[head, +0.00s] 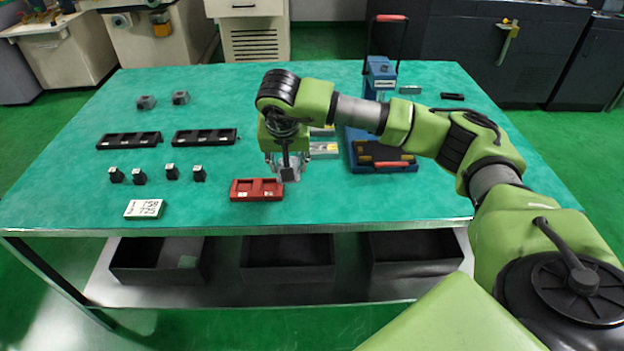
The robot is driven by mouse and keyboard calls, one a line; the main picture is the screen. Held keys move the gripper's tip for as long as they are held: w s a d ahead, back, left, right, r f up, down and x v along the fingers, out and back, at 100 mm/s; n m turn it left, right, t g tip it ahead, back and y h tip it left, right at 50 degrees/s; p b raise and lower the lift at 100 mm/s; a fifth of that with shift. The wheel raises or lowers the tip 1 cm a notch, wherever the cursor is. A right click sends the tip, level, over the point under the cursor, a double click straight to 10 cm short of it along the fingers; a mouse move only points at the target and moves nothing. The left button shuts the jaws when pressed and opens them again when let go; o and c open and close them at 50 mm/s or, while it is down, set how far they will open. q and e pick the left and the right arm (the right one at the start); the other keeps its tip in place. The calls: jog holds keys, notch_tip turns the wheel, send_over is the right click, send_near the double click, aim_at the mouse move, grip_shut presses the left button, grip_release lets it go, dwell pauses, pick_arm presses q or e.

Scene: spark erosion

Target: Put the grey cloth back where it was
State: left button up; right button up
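I cannot make out a grey cloth for certain in the head view. My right gripper (287,172) points down just above the right end of the red tray (257,190), near the front middle of the table. A small dark grey patch shows between or in front of its fingers. I cannot tell whether it is a held thing or part of the gripper, nor whether the fingers are open. My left gripper is not in view.
Two black trays (128,141), several small black blocks (139,178) and a white number card (145,209) are on the left of the green table (80,205). A blue device (381,75) stands behind my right arm. Dark bins (287,262) sit on the shelf below. The front right tabletop is clear.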

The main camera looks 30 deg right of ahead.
jog(key=d+f, duration=0.1)
jog(key=d, duration=0.1)
jog(key=d+f, duration=0.2)
jog(key=d+f+p, duration=0.1)
jog(key=f, duration=0.1)
jog(key=shift+w+d+f, duration=0.1)
jog(key=shift+w+d, duration=0.25)
jog(key=shift+d, duration=0.05)
jog(key=shift+w+d+f, duration=0.1)
jog(key=shift+d+f, duration=0.3)
jog(key=shift+f, duration=0.15)
jog(key=f, duration=0.1)
jog(key=f+p, duration=0.1)
jog(key=f, duration=0.1)
jog(key=shift+d, duration=0.35)
jog(key=shift+f, duration=0.45)
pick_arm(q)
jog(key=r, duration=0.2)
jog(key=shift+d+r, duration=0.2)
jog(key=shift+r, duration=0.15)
pick_arm(e)
jog(key=shift+f, duration=0.1)
jog(key=o, duration=1.1)
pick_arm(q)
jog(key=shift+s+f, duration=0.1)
